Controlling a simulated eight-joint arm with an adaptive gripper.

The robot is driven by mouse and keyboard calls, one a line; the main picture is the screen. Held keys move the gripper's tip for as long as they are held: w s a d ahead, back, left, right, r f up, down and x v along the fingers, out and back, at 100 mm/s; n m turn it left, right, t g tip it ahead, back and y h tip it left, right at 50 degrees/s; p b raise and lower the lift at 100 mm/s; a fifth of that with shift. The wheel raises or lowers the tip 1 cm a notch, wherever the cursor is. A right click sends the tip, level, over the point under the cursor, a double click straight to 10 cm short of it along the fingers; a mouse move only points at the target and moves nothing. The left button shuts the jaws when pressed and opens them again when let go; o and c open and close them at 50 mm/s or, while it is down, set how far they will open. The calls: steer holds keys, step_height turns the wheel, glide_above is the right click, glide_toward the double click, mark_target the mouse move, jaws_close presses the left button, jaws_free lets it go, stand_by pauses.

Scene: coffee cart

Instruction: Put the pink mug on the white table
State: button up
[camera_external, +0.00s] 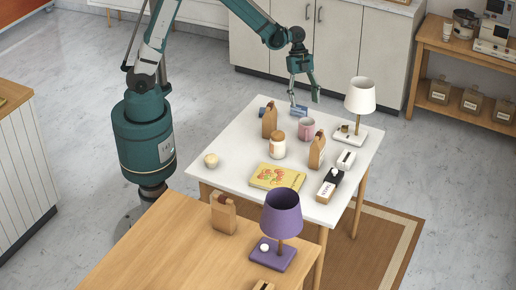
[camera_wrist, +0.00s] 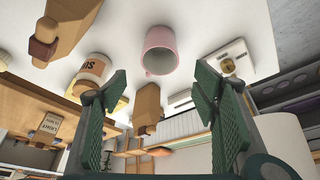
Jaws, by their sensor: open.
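The pink mug (camera_external: 306,127) stands upright on the white table (camera_external: 232,146), near its far side, between paper bags. In the wrist view the pink mug (camera_wrist: 160,52) is at the top centre, beyond the gap between my fingers. My gripper (camera_external: 302,92) hangs above the far edge of the table, apart from the mug. It also shows in the wrist view (camera_wrist: 160,95), where its green fingers are spread with nothing between them.
Close to the mug are paper bags (camera_external: 270,121) (camera_external: 317,150), a labelled jar (camera_external: 277,146) and a white lamp (camera_external: 360,97). A yellow book (camera_external: 277,176) lies nearer the front. A wooden table (camera_external: 165,245) with a purple lamp (camera_external: 281,212) stands in front. The white table's left side is mostly clear.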

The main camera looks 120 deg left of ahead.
steer(key=s+d+r+n+y, duration=0.1)
steer(key=s+d+r+n, duration=0.15)
steer(key=d+r, duration=0.6)
steer(key=s+d+r+n+y, duration=0.1)
steer(key=s+d+r, duration=0.35)
steer(key=d, duration=0.75)
steer(key=s+d+r+n+t, duration=0.2)
steer(key=s+d+r, duration=0.1)
steer(key=s+d, duration=0.4)
steer(key=s+d+r+n+t+y, duration=0.1)
steer(key=s+d+r+n, duration=0.1)
steer(key=s+d, duration=0.6)
steer(key=shift+s+d+r+n+t, duration=0.15)
steer(key=shift+d+r+n+t, duration=0.3)
steer(key=shift+d, duration=0.15)
